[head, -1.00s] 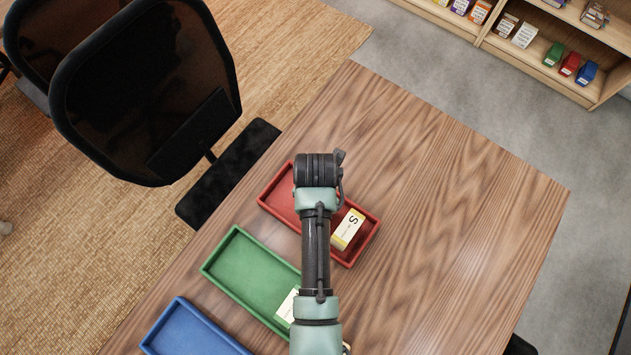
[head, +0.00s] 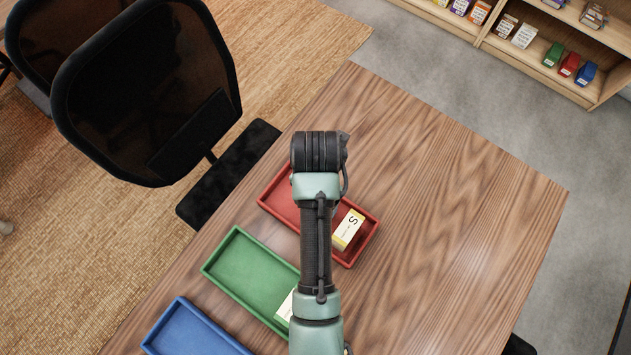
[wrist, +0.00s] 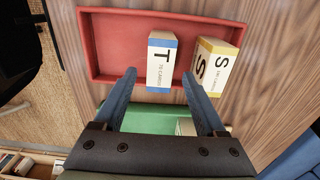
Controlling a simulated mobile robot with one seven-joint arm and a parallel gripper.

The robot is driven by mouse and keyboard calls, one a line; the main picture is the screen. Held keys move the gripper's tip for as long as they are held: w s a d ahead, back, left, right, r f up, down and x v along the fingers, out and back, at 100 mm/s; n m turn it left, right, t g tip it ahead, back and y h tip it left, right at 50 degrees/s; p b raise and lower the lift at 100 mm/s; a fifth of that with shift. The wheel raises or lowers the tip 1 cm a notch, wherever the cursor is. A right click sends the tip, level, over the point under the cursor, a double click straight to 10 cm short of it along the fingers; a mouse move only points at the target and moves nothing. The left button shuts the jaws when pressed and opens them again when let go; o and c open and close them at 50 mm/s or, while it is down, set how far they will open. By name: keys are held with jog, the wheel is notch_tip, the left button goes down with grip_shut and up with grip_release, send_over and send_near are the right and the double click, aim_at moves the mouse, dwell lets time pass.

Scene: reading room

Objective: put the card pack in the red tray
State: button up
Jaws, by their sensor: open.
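The red tray (wrist: 110,40) lies on the table; it also shows in the head view (head: 280,205), partly behind my arm. In the wrist view a white card pack (wrist: 160,65) with blue edges and a large T appears inside the tray, close to its near wall. A white and yellow pack (wrist: 215,68) marked S is to its right, also in the tray (head: 348,229). My gripper (wrist: 159,76) is open, its fingertips apart on either side of the T pack's near end, with no visible grip. My arm hides the T pack in the head view.
A green tray (head: 245,265) with a partly hidden white pack (head: 285,308) and a blue tray (head: 190,335) lie nearer. The table (head: 460,220) is clear on the right. A black chair (head: 150,95) stands at the left; a shelf (head: 545,75) is at the far right.

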notch_tip(320, 180, up, 5)
jog(key=w+r+m+t, duration=0.6)
jog(key=w+r, duration=0.5)
jog(key=w, duration=0.1)
jog(key=w+r+m+t, duration=0.3)
jog(key=r+m+t, duration=0.2)
jog(key=r, duration=0.7)
jog(key=w+r+m+t, duration=0.3)
jog(key=r+m+t, duration=0.25)
jog(key=r, duration=0.75)
jog(key=s+r+m+t, duration=0.3)
jog(key=s+r+m, duration=0.1)
jog(key=r, duration=0.5)
jog(key=s+r+m+t, duration=0.4)
jog(key=s+r, duration=0.1)
jog(key=r, duration=0.4)
jog(key=s+r+m+t, duration=0.4)
jog(key=s+r, duration=0.1)
jog(key=r, duration=0.4)
jog(key=shift+r, duration=0.2)
